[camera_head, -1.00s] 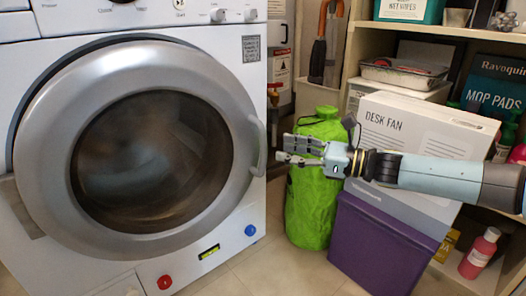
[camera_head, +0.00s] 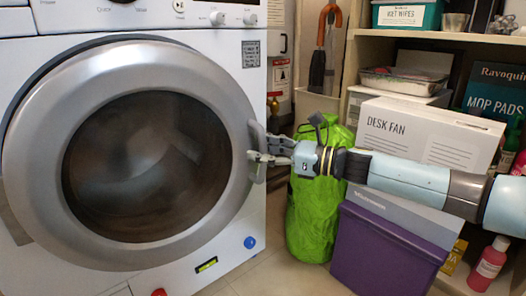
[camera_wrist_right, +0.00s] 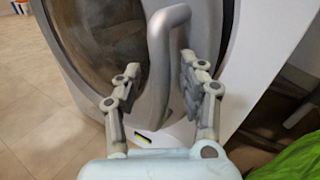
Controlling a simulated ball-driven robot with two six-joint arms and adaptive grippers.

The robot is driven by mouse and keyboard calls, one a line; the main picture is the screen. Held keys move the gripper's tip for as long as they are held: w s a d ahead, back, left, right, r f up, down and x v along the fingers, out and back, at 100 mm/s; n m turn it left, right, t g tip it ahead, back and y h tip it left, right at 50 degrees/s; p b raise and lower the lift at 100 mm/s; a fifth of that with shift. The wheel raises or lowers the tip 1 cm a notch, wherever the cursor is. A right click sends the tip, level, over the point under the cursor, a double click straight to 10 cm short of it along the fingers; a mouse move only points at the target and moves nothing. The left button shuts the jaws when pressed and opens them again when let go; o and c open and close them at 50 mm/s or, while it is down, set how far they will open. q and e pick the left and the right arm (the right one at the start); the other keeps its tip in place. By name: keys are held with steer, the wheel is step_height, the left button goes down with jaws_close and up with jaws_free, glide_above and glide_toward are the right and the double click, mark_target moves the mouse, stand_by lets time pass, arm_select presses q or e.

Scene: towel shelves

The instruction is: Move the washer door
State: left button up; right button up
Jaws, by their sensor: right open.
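The washer door (camera_head: 232,115) is a round grey ring with dark glass on the white washer's front, and it looks shut. Its handle (camera_head: 258,150) is a curved grey bar at the door's right side. My right gripper (camera_head: 262,147) is at the handle in the head view. In the right wrist view the handle (camera_wrist_right: 164,60) stands between the two spread fingers of my right gripper (camera_wrist_right: 147,88), with gaps on both sides. The gripper hides part of the handle in the head view. My left gripper is in no view.
A green bag (camera_head: 312,215) stands on the floor below my right arm. A purple box (camera_head: 385,252) and a white desk fan box (camera_head: 425,130) are beside it at the shelf. A strip of floor before the washer is clear.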

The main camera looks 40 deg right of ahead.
steer(key=c, duration=0.8)
jaws_close()
